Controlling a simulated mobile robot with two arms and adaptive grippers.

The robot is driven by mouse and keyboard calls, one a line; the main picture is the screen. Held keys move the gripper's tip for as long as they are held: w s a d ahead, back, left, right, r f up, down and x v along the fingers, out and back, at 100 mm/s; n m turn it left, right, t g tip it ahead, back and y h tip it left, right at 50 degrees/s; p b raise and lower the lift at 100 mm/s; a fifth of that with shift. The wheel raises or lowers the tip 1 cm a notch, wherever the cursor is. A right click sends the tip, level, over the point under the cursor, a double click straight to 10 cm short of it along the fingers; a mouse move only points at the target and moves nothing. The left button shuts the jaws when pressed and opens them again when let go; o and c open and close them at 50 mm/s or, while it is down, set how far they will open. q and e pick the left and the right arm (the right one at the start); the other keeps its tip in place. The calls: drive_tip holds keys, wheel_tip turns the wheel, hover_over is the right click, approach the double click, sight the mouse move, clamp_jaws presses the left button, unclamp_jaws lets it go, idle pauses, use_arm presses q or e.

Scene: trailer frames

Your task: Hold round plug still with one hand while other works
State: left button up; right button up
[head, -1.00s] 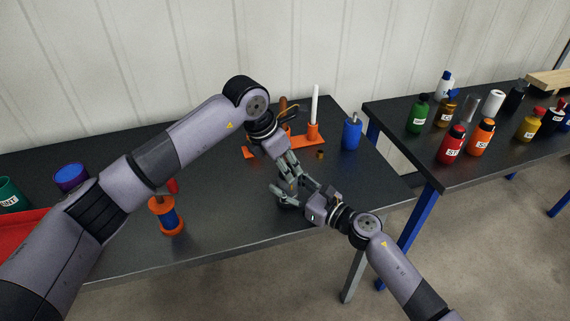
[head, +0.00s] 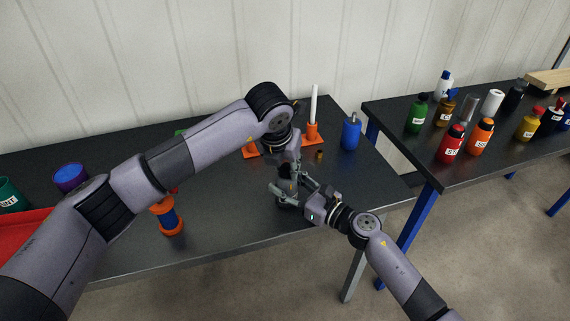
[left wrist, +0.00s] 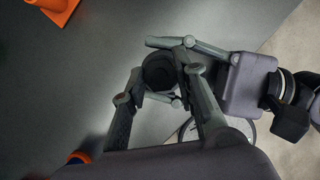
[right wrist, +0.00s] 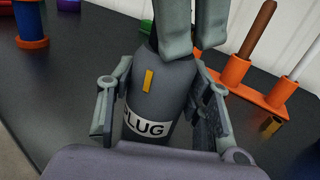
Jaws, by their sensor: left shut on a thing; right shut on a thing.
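The round plug (right wrist: 165,85) is a dark grey bottle-shaped body with a white PLUG label and a yellow mark, upright near the table's front edge in the right wrist view. My right gripper (head: 288,190) is shut on its body, one finger on each side. My left gripper (head: 287,178) comes down from above and is shut on the plug's upper part. In the left wrist view the plug's dark round top (left wrist: 158,72) sits between the left fingers. In the head view the grippers largely hide the plug.
Behind the grippers stand an orange rack (head: 313,138) with a white stick, a small brass piece (head: 319,155) and a blue bottle (head: 351,134). An orange-and-blue spool (head: 168,217) and a red tray (head: 30,240) are at left. A second table (head: 400,121) holds several bottles.

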use_arm(q)
drive_tip(key=n, duration=0.1)
drive_tip(key=n+y, duration=0.1)
drive_tip(key=n, duration=0.1)
drive_tip(key=n+y, duration=0.1)
drive_tip(key=n, duration=0.1)
drive_tip(key=shift+w+a, duration=0.2)
drive_tip(key=shift+a, duration=0.05)
drive_tip(key=n+y, duration=0.1)
drive_tip(key=n, duration=0.2)
drive_tip(key=shift+a, duration=0.1)
drive_tip(key=o, duration=0.7)
drive_tip(key=shift+n, duration=0.3)
use_arm(e)
drive_tip(key=shift+d, duration=0.1)
use_arm(q)
drive_tip(key=o, duration=0.5)
drive_tip(key=shift+s, duration=0.1)
drive_tip(key=shift+d, duration=0.2)
drive_tip(key=shift+r, duration=0.1)
drive_tip(key=v, duration=1.1)
drive_tip(key=shift+s+d+r, duration=0.15)
drive_tip(key=shift+r, duration=0.15)
